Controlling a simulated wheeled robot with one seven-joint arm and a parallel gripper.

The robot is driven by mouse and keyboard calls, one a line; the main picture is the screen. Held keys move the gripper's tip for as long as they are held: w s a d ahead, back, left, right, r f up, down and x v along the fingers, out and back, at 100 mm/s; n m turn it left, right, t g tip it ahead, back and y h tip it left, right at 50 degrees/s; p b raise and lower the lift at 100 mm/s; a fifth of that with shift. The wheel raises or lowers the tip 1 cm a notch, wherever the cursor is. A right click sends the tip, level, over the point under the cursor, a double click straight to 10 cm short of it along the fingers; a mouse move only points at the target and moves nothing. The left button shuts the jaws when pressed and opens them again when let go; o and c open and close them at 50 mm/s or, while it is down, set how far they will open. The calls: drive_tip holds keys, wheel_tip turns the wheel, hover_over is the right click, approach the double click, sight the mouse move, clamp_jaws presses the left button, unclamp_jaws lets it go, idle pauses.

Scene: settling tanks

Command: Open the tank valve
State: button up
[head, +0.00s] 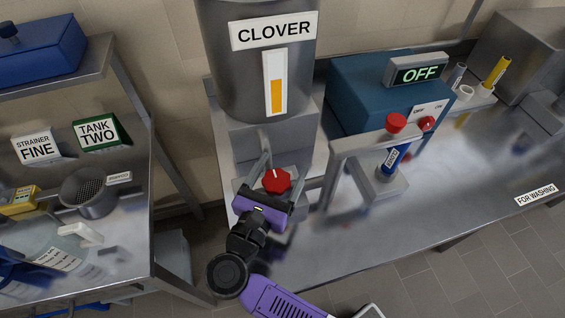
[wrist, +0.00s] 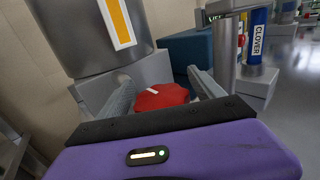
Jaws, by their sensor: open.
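The tank (head: 258,82) is a grey cylinder labelled CLOVER with a yellow level strip, standing on a grey block. The tank valve is a red knob (head: 277,180) with a white mark, in front of the block. My gripper (head: 278,166) is open, with one finger on each side of the knob. In the wrist view the red knob (wrist: 160,97) sits between the two grey fingers, and my gripper (wrist: 162,84) shows gaps beside it. The knob's lower part is hidden behind the purple gripper body. Whether a finger touches it is unclear.
The left bench (head: 137,226) carries a strainer (head: 88,194) and signs. The front right bench top is clear.

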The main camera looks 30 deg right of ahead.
drive_tip(key=shift+w+d, duration=0.25)
drive_tip(key=shift+d, duration=0.1)
drive_tip(key=c, duration=1.4)
